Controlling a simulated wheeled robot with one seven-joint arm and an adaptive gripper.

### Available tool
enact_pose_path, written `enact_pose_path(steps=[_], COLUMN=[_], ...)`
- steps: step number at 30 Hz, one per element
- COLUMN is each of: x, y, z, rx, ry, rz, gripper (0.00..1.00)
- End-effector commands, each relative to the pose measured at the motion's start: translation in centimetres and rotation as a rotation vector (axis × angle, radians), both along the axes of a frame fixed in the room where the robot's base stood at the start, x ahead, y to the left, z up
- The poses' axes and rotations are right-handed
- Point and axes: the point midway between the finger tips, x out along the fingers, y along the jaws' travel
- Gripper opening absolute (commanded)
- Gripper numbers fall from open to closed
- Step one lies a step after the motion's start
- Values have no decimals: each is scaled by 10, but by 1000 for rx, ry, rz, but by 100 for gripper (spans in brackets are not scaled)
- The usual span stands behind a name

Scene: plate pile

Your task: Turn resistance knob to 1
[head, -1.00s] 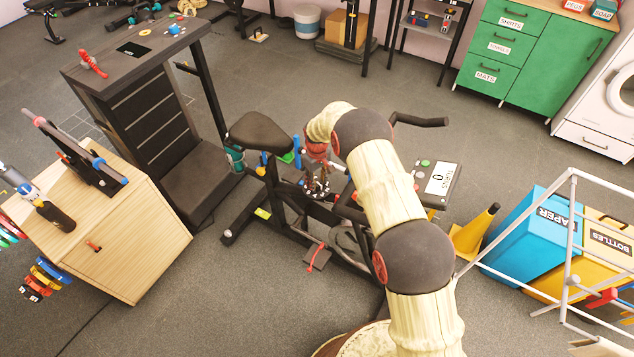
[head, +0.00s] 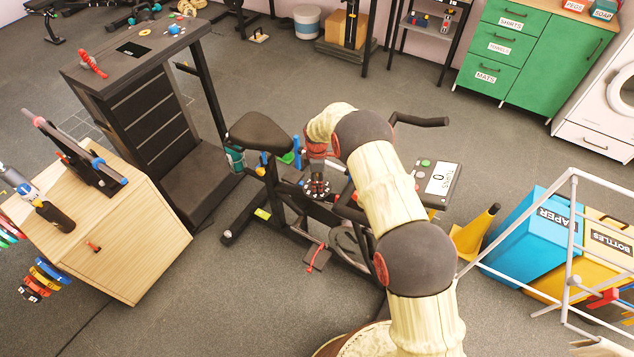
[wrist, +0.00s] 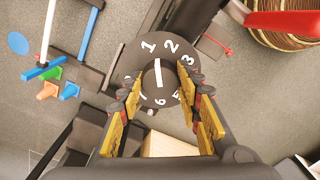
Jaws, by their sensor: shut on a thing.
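The resistance knob (wrist: 160,83) is a dark round dial on the exercise bike (head: 335,215). In the wrist view its white pointer line points up, between the printed 1 and 2. The 3 is at its right, and some lower numbers are partly hidden by the fingers. My gripper (wrist: 163,91) is shut on the knob, with one yellow-and-black finger on each side of it. In the head view my gripper (head: 317,187) is low beside the bike frame, and the knob cannot be made out there.
The bike's seat (head: 259,133) is left of my gripper and its console (head: 438,180), showing 0, is at the right. A red strap lies on the pedal (head: 317,258). A wooden cabinet (head: 110,235) stands at left, and blue and yellow bins (head: 535,240) at right.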

Motion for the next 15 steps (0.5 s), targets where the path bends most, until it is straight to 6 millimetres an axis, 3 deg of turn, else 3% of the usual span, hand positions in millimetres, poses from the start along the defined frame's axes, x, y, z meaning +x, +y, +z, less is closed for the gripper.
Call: enact_pose_path(steps=[15], x=[2], y=[0], z=[1], rx=[1], ry=[-4], rz=[230], gripper=[9])
